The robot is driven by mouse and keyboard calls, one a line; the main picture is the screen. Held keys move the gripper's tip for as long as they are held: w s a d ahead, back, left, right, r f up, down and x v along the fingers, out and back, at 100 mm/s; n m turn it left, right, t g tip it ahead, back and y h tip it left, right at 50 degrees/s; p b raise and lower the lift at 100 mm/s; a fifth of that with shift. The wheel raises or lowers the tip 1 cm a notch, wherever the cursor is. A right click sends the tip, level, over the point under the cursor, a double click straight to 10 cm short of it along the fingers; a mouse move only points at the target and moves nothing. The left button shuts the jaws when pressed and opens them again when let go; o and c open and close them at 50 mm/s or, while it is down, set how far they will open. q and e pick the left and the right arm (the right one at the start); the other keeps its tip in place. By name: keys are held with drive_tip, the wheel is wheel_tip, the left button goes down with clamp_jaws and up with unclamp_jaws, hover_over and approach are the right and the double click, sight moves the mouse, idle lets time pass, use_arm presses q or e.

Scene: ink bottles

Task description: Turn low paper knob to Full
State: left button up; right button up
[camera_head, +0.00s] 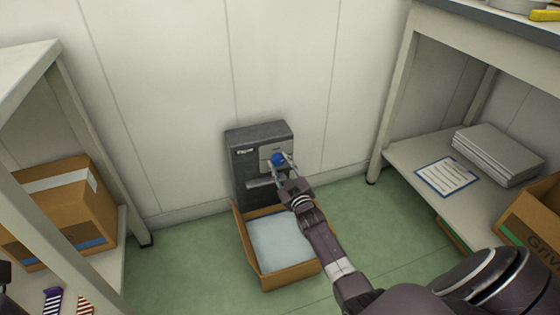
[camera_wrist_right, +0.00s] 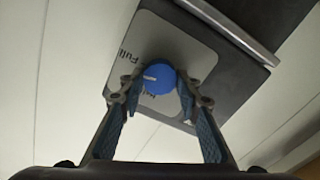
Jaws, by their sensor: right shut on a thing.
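The low paper knob is a round blue knob (camera_head: 278,159) on a light grey plate (camera_head: 266,151), on the front of a dark grey box unit (camera_head: 243,167) against the wall. My right gripper (camera_head: 283,164) reaches it from the front right. In the right wrist view the blue knob (camera_wrist_right: 157,79) sits between the fingertips, and my right gripper (camera_wrist_right: 157,86) is shut on it. A white pointer mark on the knob points left in that view. The word "Full" shows on the plate (camera_wrist_right: 165,40) above left of the knob; another label is partly hidden by a finger.
An open cardboard box (camera_head: 262,280) with pale contents stands on the green floor below the unit. A shelf with a cardboard box (camera_head: 60,210) is on the left. A right shelf (camera_head: 405,158) holds a clipboard (camera_head: 446,177) and a paper stack (camera_head: 497,154).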

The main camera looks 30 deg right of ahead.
drive_tip(key=shift+f+m+p, duration=0.1)
drive_tip(key=shift+m+p, duration=0.35)
drive_tip(key=shift+m, duration=0.95)
drive_tip(key=o, duration=1.2)
drive_tip(key=shift+c, duration=0.2)
drive_tip(key=shift+s, duration=0.1)
drive_tip(key=v, duration=1.2)
drive_tip(key=shift+d, duration=0.1)
